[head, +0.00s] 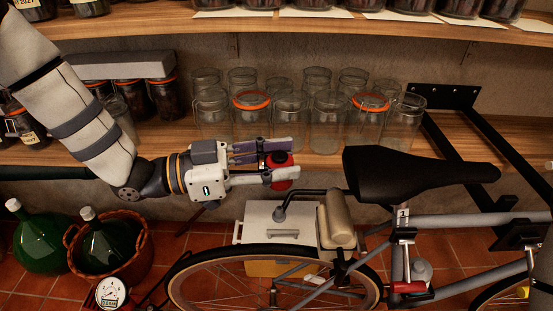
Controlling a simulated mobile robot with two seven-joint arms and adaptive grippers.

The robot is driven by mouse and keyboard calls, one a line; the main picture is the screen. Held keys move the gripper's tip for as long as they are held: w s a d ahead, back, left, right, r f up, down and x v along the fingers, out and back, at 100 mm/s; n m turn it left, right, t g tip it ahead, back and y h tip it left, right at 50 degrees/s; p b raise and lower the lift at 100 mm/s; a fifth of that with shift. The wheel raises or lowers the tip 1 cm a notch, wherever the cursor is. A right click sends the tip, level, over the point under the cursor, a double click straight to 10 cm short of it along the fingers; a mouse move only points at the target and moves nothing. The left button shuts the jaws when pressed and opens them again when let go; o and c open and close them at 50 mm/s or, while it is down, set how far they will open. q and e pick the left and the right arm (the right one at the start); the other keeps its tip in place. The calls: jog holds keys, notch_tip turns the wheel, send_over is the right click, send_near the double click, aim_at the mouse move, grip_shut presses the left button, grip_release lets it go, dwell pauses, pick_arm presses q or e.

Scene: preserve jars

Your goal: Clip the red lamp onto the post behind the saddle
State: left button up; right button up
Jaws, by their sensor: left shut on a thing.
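The black saddle (415,172) is on a bicycle seen from above. A grey upright post (402,222) shows below the saddle. A black bent bar (310,192) and a tan roll (340,222) are behind the saddle, to its left. The lamp is apart from all of these. My right gripper is not in view.
Glass jars (290,118) stand on the wooden shelf (185,140) behind the lamp. A black bracket (450,97) reaches out at right. Below are the rear wheel (190,270), a pale lidded box (265,215), green bottles (40,243) and a basket (140,262).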

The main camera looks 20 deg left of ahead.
pick_arm(q)
jog(key=shift+r, duration=0.1)
jog(key=b, duration=0.2)
send_over(278, 208)
jog(key=shift+f, duration=3.05)
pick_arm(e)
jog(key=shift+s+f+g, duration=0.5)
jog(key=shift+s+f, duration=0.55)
pick_arm(q)
jog(key=shift+f, duration=1.75)
jog(key=o, duration=1.1)
jog(key=shift+c, duration=0.2)
jog(key=v, duration=1.2)
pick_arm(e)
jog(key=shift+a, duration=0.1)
